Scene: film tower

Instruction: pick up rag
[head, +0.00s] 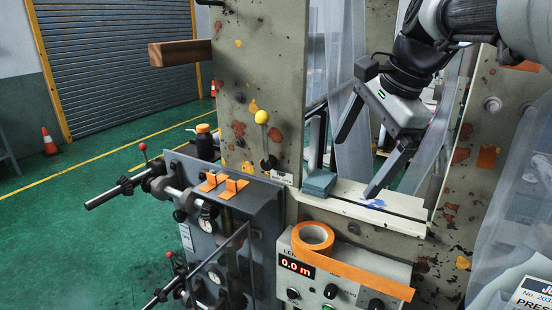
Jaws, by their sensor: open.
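A small teal folded pad (319,183), which looks like the rag, lies on the left part of the pale metal ledge (400,211) between two chipped grey columns. My gripper (354,168) hangs above the ledge, to the right of the pad, with its two fingers spread wide and nothing between them. The left fingertip is higher in the picture than the right one, which appears close to the ledge by a blue smear (373,203). I cannot tell the exact gap between the fingers and the pad.
Below the ledge, a control box (336,284) carries an orange tape roll (312,238). A yellow-knobbed lever (261,117) stands left of the pad, above a grey panel (245,215) with protruding rods. Clear plastic sheeting (350,150) hangs behind. Green floor is open at left.

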